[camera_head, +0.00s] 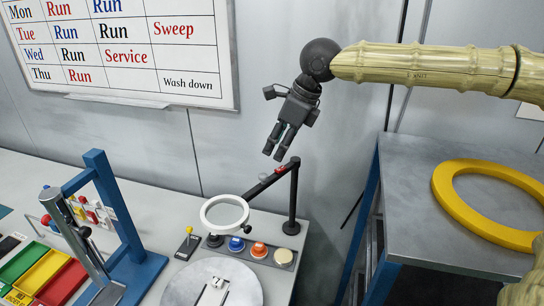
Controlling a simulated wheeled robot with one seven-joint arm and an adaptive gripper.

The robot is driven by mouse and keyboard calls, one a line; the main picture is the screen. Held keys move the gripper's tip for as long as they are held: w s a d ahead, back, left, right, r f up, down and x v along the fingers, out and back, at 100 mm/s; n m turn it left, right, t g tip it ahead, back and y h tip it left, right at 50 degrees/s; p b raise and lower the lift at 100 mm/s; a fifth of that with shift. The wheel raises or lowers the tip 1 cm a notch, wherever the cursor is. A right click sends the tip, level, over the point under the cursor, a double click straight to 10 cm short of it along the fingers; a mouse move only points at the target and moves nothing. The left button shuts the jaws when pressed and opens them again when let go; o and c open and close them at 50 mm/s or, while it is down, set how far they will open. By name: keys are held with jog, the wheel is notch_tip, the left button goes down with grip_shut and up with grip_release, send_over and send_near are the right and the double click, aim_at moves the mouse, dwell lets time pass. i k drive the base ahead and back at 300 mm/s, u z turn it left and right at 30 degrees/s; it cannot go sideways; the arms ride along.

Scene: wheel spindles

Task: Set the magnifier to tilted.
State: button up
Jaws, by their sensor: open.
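The magnifier (246,208) has a white ring-shaped head at the end of a thin black arm. The arm slopes down to the left from the top of a black post (293,198) on the bench. A small red part shows on the arm near the post top. The head hangs over the bench above a round pale plate. My gripper (273,157) is dark grey, points down, and is open and empty. In the picture it appears just above the magnifier's arm, near the red part. I cannot tell the gap in depth; no contact shows.
Coloured buttons (259,250) and a yellow-knobbed lever (188,243) sit by the magnifier. A blue frame (118,210) and coloured bins (42,270) stand left. A grey table (440,230) with a yellow ring (449,203) is at right. A whiteboard (232,60) hangs behind.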

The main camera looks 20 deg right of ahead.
aim_at(212, 229)
jog(key=k, duration=1.5)
